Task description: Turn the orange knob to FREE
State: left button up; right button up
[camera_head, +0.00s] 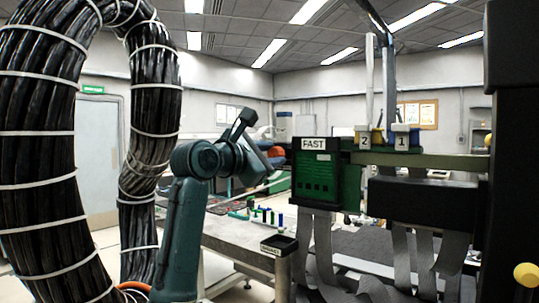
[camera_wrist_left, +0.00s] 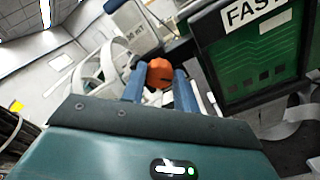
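The orange knob (camera_wrist_left: 160,73) shows between the two blue fingers of my left gripper (camera_wrist_left: 159,82) in the left wrist view. One finger is on each side of it. The fingers are apart, and I cannot tell whether they touch the knob. In the head view my left arm's gripper (camera_head: 262,160) points right, towards the green box labelled FAST (camera_head: 318,172); this box is also at the upper right of the left wrist view (camera_wrist_left: 255,50). A FREE marking is not readable in either view. My right gripper is not in view.
A thick black cable bundle (camera_head: 150,110) arches at the left. A grey workbench (camera_head: 230,235) holds small coloured pieces. Grey straps (camera_head: 320,255) hang below the green box. White parts numbered 2 (camera_head: 364,138) and 1 (camera_head: 402,138) sit on the rail beside the green box.

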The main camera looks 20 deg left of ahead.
pick_arm(q)
jog(key=shift+c, duration=0.8)
jog(key=m, duration=0.9)
jog(key=shift+f, duration=0.1)
jog(key=m, duration=0.5)
jog(key=shift+f+m, duration=0.1)
jog(key=shift+m, duration=1.8)
